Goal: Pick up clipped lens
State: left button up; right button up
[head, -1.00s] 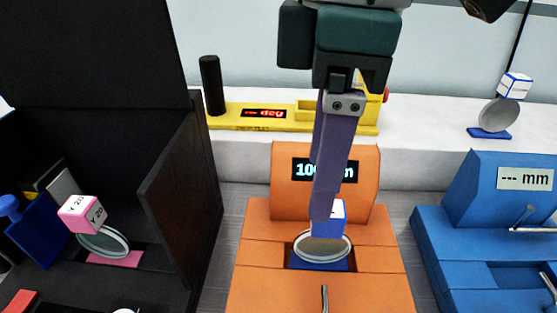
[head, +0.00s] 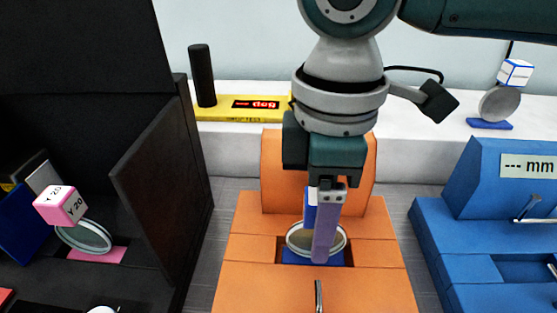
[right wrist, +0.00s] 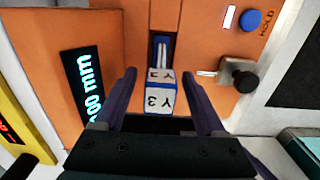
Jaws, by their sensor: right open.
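A round lens (head: 298,240) with a blue-and-white cube tag (head: 310,208) stands in the slot of the orange station (head: 245,275), above a blue base (head: 298,257). My right gripper (head: 324,258) is over this lens, fingers pointing down, and partly hides the lens and tag. In the right wrist view the open fingers (right wrist: 158,76) lie on either side of the cube tag (right wrist: 160,98), which reads "Y 3". I see a gap on each side of the cube. My left gripper is not in view.
A dark box with an open panel (head: 160,190) stands left, holding a pink-tagged lens (head: 84,238). The blue station (head: 480,265) is at right. A yellow gauge (head: 220,112) and another tagged lens (head: 500,104) sit on the white back ledge.

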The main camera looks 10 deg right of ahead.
grip_shut()
dwell(0.6)
